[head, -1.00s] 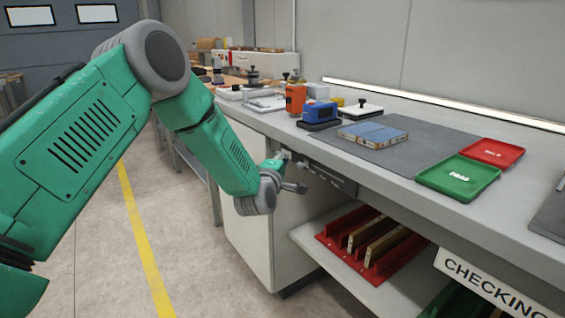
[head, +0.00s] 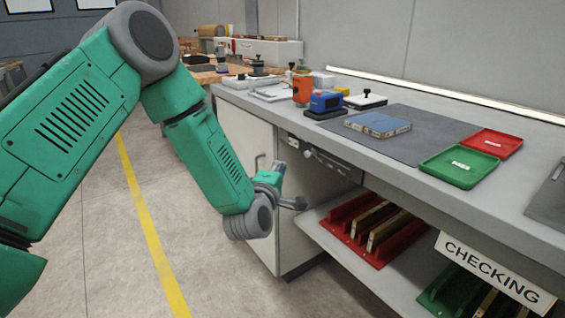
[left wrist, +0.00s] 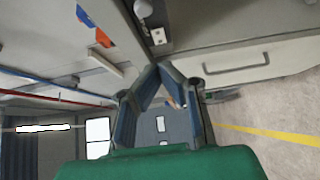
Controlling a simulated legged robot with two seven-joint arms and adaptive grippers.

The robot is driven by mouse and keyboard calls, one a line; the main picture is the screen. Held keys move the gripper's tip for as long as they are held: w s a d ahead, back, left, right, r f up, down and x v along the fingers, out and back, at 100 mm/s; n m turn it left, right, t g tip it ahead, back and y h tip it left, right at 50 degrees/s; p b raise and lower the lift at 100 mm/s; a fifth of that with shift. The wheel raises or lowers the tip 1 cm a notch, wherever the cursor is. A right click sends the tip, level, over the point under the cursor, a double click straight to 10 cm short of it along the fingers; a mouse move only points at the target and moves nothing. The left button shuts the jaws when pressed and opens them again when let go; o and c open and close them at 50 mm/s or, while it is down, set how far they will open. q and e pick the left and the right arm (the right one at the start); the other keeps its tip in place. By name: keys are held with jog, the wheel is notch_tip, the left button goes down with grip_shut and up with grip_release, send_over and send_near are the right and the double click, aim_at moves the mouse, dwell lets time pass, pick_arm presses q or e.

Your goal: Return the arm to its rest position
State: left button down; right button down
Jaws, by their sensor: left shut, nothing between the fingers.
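My left arm, green with grey joints, comes in from the left in the head view. Its gripper (head: 278,170) is small and partly hidden behind the wrist there, in front of the workbench's cabinet and below the bench top. In the left wrist view the two fingers of the left gripper (left wrist: 160,68) meet at their tips, with nothing held between them. My right gripper is in neither view.
The workbench (head: 420,185) runs along the right, bearing a blue device (head: 326,102), blue-topped blocks (head: 377,124), a green tray (head: 460,166) and a red tray (head: 492,143). A lower shelf holds a red rack (head: 362,212). The floor (head: 90,230) at left is clear.

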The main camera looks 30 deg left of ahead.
pick_arm(q)
jog(key=shift+s+a, duration=0.1)
jog(key=shift+a, duration=0.1)
jog(key=shift+d, duration=0.25)
jog(key=s+d+f+m+g+h+p, duration=0.2)
jog(key=s+d+f+m+g, duration=0.2)
jog(key=s+f+m, duration=0.35)
jog(key=s+d+f+m+g+h+p, duration=0.2)
jog(key=s+d+f+m+g+h, duration=0.15)
jog(key=s+f, duration=0.55)
jog(key=s+f+m+g, duration=0.2)
jog(key=s+m+g, duration=0.1)
jog(key=s, duration=0.5)
jog(key=s+f+m+g+p, duration=0.1)
jog(key=s+f+m+g, duration=0.1)
jog(key=s, duration=0.6)
jog(key=s+f+m+g+p, duration=0.1)
jog(key=s+m+g, duration=0.3)
jog(key=s, duration=0.4)
jog(key=shift+d+f+m+y, duration=0.45)
jog(key=shift+f+m, duration=0.3)
jog(key=shift+m, duration=0.05)
jog(key=shift+w, duration=0.2)
